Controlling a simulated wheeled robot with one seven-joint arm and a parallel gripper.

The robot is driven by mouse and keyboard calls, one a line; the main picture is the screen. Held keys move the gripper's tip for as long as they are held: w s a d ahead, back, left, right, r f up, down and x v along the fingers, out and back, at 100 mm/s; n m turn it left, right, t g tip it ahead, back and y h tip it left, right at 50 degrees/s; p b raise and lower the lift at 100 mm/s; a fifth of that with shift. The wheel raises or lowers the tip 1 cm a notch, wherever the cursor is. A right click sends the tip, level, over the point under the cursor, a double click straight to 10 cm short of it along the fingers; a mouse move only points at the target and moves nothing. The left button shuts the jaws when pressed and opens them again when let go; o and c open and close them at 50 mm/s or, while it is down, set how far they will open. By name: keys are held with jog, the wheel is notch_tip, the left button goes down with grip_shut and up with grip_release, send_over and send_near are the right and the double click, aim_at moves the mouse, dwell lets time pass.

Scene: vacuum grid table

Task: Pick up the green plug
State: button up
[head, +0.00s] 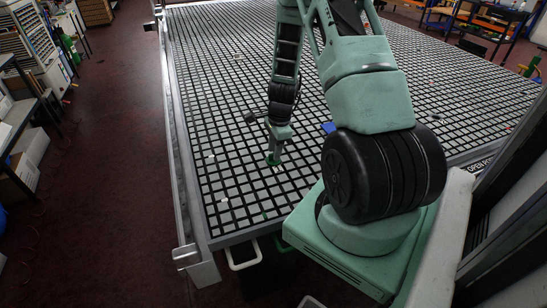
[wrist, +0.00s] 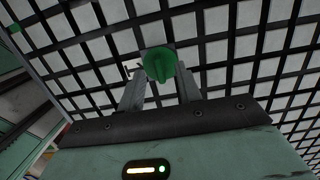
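The green plug (wrist: 160,64) shows in the wrist view as a round green disc with a ridge, right at the fingertips of my gripper (wrist: 160,72). One grey finger stands on each side of it, with a gap between them. I cannot tell whether the fingers press on the plug. In the head view the plug (head: 272,159) is a small green spot under my gripper (head: 275,152), low over the grid table (head: 228,193), near its left front part. Its underside and any gap to the table are hidden.
A blue piece (head: 328,127) lies on the table to the right of my gripper. Small white pieces (head: 210,158) and green pieces (head: 263,214) lie about. A metal rail (head: 178,150) runs along the table's left edge. Most of the nearby grid is clear.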

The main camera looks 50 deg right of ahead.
jog(key=shift+w+f, duration=0.1)
jog(key=shift+f, duration=0.7)
grip_shut()
